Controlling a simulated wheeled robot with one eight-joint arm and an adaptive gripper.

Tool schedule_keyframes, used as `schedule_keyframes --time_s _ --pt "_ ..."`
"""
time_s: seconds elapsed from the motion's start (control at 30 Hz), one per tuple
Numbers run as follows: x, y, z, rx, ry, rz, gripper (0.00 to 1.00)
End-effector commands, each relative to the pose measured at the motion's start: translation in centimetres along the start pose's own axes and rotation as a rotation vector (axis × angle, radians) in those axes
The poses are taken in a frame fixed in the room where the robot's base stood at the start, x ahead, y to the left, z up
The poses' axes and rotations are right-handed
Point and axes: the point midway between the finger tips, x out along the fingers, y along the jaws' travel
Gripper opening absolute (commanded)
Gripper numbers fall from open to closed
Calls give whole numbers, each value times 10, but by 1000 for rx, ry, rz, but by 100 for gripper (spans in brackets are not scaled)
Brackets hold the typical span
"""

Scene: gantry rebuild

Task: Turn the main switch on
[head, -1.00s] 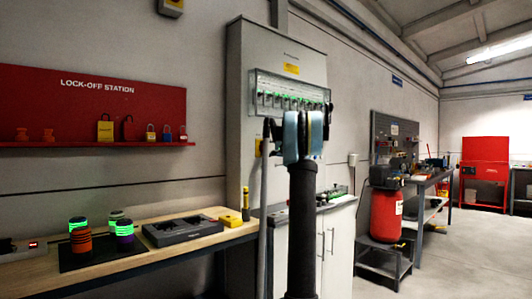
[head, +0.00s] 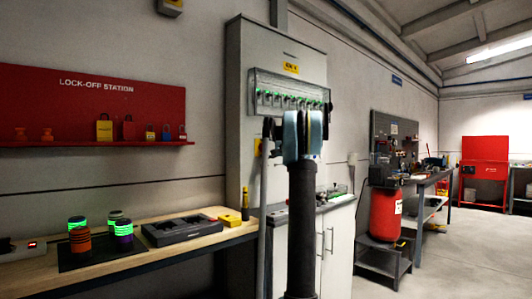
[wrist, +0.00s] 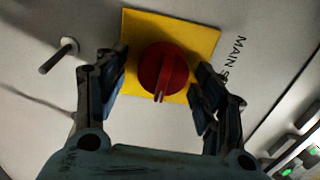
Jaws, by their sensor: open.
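The main switch is a red rotary knob (wrist: 162,68) on a yellow square plate (wrist: 196,38), seen in the wrist view on a pale panel with partly hidden lettering beside it. The knob has a raised grip bar pointing toward the bottom of the picture. My gripper (wrist: 158,88) is open, with one finger on each side of the knob; I see gaps, and contact cannot be told. In the head view my gripper (head: 303,130) is in front of the grey cabinet (head: 245,100), and the switch is mostly hidden; a bit of yellow shows left of the gripper.
A metal peg (wrist: 58,55) sticks out of the panel left of the plate. A row of breakers with green lights (head: 290,97) is above my gripper in the head view. A workbench (head: 190,225) stands left, a red cylinder (head: 385,213) right.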

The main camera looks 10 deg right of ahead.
Motion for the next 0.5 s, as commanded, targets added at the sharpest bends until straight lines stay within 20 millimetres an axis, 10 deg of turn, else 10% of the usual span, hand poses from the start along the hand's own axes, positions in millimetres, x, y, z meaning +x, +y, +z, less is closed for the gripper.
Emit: schedule_keyframes --time_s 0.5 --pt "-63 1 -1 0 2 0 63"
